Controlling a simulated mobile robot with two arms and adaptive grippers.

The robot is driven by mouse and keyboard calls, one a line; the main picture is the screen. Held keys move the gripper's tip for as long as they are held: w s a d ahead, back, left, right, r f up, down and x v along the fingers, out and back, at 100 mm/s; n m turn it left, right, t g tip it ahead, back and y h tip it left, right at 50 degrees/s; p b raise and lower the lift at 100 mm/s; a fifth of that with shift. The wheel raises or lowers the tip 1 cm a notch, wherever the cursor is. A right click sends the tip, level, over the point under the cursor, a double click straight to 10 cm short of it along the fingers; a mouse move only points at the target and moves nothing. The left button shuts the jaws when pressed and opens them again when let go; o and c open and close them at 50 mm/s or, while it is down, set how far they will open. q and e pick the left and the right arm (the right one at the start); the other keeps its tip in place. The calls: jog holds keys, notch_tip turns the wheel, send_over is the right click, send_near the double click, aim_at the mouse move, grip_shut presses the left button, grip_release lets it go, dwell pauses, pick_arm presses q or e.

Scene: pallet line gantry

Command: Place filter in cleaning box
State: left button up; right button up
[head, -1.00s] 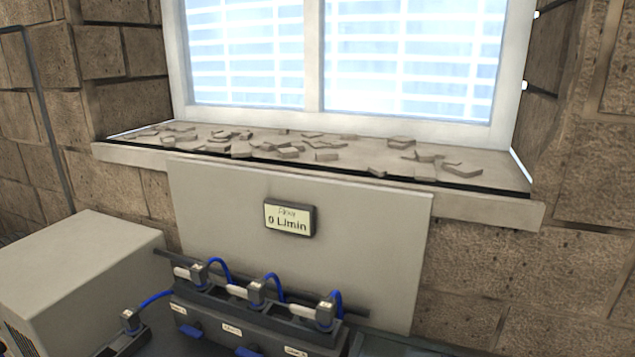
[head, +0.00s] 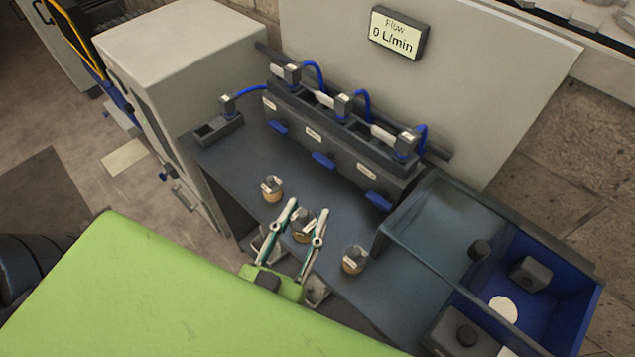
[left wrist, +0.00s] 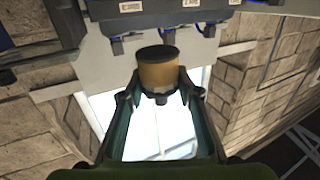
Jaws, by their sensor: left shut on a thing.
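My left gripper (head: 305,215) is shut on the middle filter (head: 303,232), above the dark bench (head: 235,160). In the left wrist view the filter (left wrist: 158,75) is a tan cylinder with a dark end, between the fingertips of the gripper (left wrist: 158,92). Two similar filters, one to its left (head: 272,192) and one to its right (head: 355,263), stand on the bench. An open box (head: 598,300) with a blue interior is at the right; I take it as the cleaning box. My right gripper is not in view.
A dark manifold (head: 340,150) with blue hoses and blue levers runs along the bench's back. A flow display (head: 398,33) reads 0 L/min. A grey cabinet (head: 185,50) stands at the left. Dark blocks and a white disc (head: 503,310) are in or beside the box.

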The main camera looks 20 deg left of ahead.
pick_arm(q)
jog(key=w+a+f, duration=0.1)
jog(key=w+f, duration=0.1)
jog(key=w, duration=0.1)
jog(key=w+a+f, duration=0.1)
jog(key=w+f, duration=0.2)
jog(key=w, duration=0.1)
jog(key=w+a+f, duration=0.1)
jog(key=w+f, duration=0.2)
jog(key=shift+w+a+p, duration=0.15)
jog(key=shift+p, duration=0.15)
jog(key=shift+w+f, duration=0.2)
jog(key=shift+f, duration=0.05)
jog(key=shift+w+a+f, duration=0.15)
jog(key=shift+f, duration=1.6)
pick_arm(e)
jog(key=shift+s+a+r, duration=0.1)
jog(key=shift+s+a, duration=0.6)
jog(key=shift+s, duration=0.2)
pick_arm(q)
jog(key=shift+f+b, duration=0.15)
jog(key=shift+b, duration=0.2)
jog(key=o, duration=1.1)
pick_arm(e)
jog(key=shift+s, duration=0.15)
